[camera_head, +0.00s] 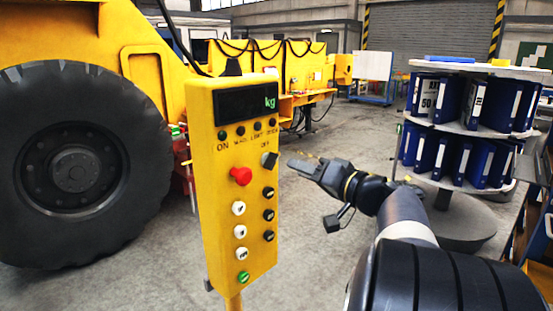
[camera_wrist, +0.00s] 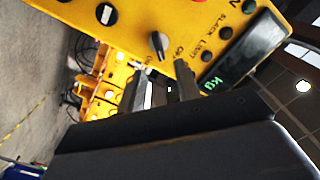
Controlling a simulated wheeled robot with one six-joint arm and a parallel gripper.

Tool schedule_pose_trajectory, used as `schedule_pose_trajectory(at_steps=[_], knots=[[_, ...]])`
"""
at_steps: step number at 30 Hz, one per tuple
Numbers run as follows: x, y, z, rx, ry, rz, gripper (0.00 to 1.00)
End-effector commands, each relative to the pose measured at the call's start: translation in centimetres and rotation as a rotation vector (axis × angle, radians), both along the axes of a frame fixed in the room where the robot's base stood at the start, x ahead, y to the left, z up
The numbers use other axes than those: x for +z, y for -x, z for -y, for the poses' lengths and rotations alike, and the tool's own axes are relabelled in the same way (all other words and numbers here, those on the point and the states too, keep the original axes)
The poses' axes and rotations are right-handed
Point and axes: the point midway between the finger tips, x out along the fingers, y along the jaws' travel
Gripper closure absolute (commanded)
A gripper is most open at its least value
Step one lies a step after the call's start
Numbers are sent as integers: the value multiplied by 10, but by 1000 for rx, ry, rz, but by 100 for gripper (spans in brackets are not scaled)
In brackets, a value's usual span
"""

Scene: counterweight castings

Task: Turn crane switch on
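The yellow control box (camera_head: 232,190) stands upright on a post, left of my gripper in the head view. A black rotary switch (camera_head: 269,160) sits on its right side, under a label that seems to read OFF. The switch also shows near the top of the wrist view (camera_wrist: 158,44), its pale marker line slanted; which setting it is on is unclear. My gripper (camera_head: 292,163) is just right of the switch, apart from it. In the wrist view its two fingers (camera_wrist: 159,85) stand apart, with nothing between them and their tips below the switch.
The box also carries a dark display (camera_head: 245,102) reading kg, a red button (camera_head: 240,176), and several white and black buttons. A large tyre (camera_head: 75,165) of a yellow machine is at left. A round shelf with blue binders (camera_head: 440,155) stands at right, behind my arm.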

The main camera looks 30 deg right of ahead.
Motion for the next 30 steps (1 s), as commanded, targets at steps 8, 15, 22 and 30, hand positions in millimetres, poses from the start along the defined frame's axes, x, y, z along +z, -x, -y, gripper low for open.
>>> schedule_pose_trajectory(at_steps=[8,15,22,30], knots=[[2,-46,-18,6,-1,-4,68],[1,-68,-26,2,0,-2,68],[0,-71,-26,-1,0,-2,68],[0,-71,-26,1,0,-2,81]])
